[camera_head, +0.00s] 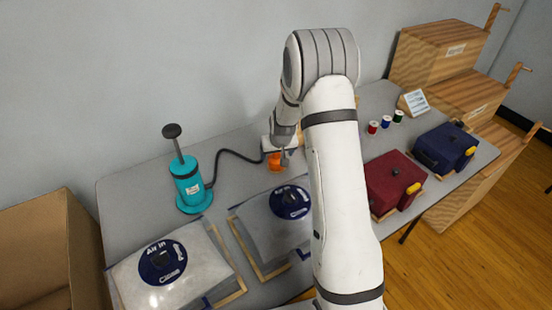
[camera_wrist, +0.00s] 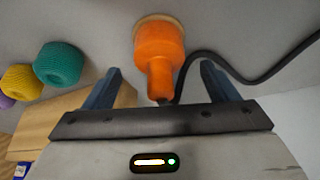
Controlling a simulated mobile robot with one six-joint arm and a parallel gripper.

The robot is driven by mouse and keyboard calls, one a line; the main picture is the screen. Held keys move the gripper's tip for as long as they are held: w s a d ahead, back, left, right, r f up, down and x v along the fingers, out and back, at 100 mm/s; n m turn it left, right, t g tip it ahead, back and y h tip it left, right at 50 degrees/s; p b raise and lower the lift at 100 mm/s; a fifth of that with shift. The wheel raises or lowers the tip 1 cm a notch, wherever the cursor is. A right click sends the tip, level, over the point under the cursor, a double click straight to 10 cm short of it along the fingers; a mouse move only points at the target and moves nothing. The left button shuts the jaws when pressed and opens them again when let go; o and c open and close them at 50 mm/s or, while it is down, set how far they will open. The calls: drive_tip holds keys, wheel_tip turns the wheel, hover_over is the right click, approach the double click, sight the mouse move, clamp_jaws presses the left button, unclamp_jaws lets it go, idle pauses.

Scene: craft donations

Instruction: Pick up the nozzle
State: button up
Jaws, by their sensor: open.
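The orange nozzle (camera_wrist: 158,52) shows in the wrist view between the two blue-grey fingers of my gripper (camera_wrist: 160,85). Its narrow end points toward the gripper's palm, and a gap shows on both sides. A black hose runs from near it to the right. In the head view the nozzle (camera_head: 277,161) is a small orange shape on the grey table (camera_head: 238,150). My gripper (camera_head: 285,155) is right at it there, partly hidden by my arm. The hose (camera_head: 236,152) leads left to a teal pump (camera_head: 189,186) with a dark upright handle.
Two clear bags with blue valves (camera_head: 200,272) (camera_head: 262,232) lie at the front. A red case (camera_head: 392,182) and a blue case (camera_head: 445,146) sit to the right. Small thread spools (camera_head: 386,121) stand behind. Yarn balls (camera_wrist: 60,62) show left in the wrist view.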

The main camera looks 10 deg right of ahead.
sight(276, 157)
drive_tip(key=shift+w+p+x, duration=0.25)
drive_tip(key=shift+p+x, duration=0.1)
drive_tip(key=shift+x, duration=1.85)
drive_tip(key=shift+r, duration=0.1)
drive_tip(key=shift+c, duration=0.3)
drive_tip(key=c, duration=0.9)
